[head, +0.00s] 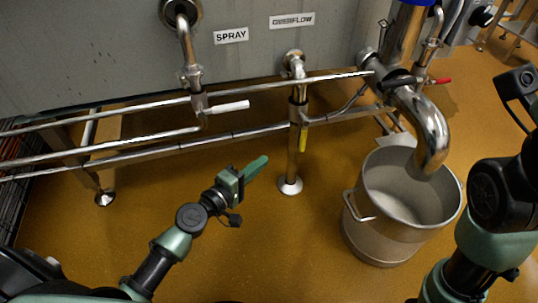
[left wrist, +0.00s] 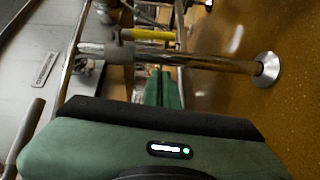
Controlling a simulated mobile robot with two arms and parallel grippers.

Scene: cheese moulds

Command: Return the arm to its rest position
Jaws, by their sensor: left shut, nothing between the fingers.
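My left arm comes in from the lower left in the head view. Its green left gripper (head: 262,161) is shut and empty, held in the air over the ochre floor, left of the vertical overflow pipe (head: 293,150). In the left wrist view the gripper's green fingers (left wrist: 164,90) are together, pointing toward the pipework, with nothing between them. My right arm shows at the right edge of the head view, dark and green; its gripper is not visible.
A large metal pot (head: 375,240) stands on the floor at the right under a curved outlet pipe (head: 432,130). Horizontal steel pipes (head: 240,133) and a white-handled valve (head: 228,107) run along the grey tank (head: 100,50). Floor between the left arm and the pot is clear.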

